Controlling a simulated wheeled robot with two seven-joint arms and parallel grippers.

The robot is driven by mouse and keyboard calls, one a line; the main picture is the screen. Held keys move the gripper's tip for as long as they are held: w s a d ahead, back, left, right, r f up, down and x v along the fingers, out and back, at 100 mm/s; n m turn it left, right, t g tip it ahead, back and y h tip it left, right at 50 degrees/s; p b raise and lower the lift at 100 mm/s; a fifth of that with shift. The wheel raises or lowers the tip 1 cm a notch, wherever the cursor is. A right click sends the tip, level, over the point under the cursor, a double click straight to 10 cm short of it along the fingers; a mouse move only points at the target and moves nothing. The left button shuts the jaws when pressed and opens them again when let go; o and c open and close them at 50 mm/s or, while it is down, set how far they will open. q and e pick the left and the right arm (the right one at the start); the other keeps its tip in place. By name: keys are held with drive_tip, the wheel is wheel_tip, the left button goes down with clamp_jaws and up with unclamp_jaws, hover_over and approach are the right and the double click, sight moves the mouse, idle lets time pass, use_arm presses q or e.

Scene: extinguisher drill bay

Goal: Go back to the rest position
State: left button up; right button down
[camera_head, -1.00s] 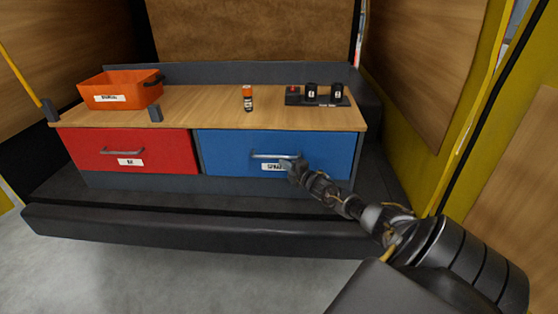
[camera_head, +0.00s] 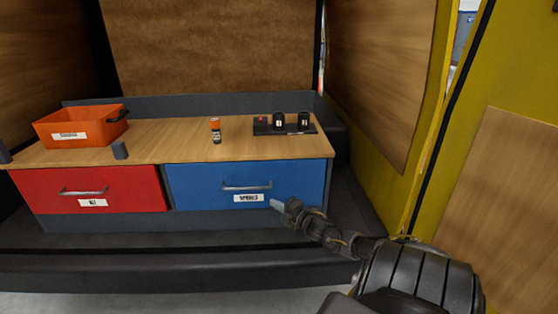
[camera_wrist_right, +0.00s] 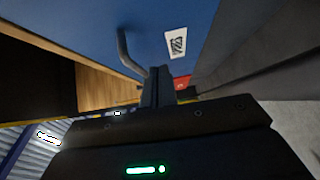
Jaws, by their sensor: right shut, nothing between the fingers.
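My right gripper (camera_head: 278,205) is shut and empty. In the head view it is in front of the lower right part of the blue drawer (camera_head: 290,178), to the right of its label and below the drawer handle (camera_head: 247,186). In the right wrist view, the shut fingers (camera_wrist_right: 158,85) point toward the blue drawer front (camera_wrist_right: 210,25), with the drawer handle (camera_wrist_right: 127,52) to their left, apart from them. The blue drawer is shut. My left gripper is not in view.
A red drawer (camera_head: 130,185) is shut on the left. On the wooden top (camera_head: 175,135) are an orange bin (camera_head: 85,140), a small orange-capped canister (camera_head: 215,133) and a black holder (camera_head: 268,130) with two dark items. A yellow-framed wall (camera_head: 390,190) stands close on the right.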

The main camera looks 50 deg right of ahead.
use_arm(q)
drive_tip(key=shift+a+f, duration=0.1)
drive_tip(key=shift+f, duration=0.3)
use_arm(e)
drive_tip(key=shift+s+a+f, duration=0.1)
drive_tip(key=shift+s+f, duration=0.1)
drive_tip(key=shift+s, duration=0.25)
drive_tip(key=shift+s+a+f, duration=0.1)
drive_tip(key=shift+s+f, duration=0.05)
drive_tip(key=shift+s, duration=0.3)
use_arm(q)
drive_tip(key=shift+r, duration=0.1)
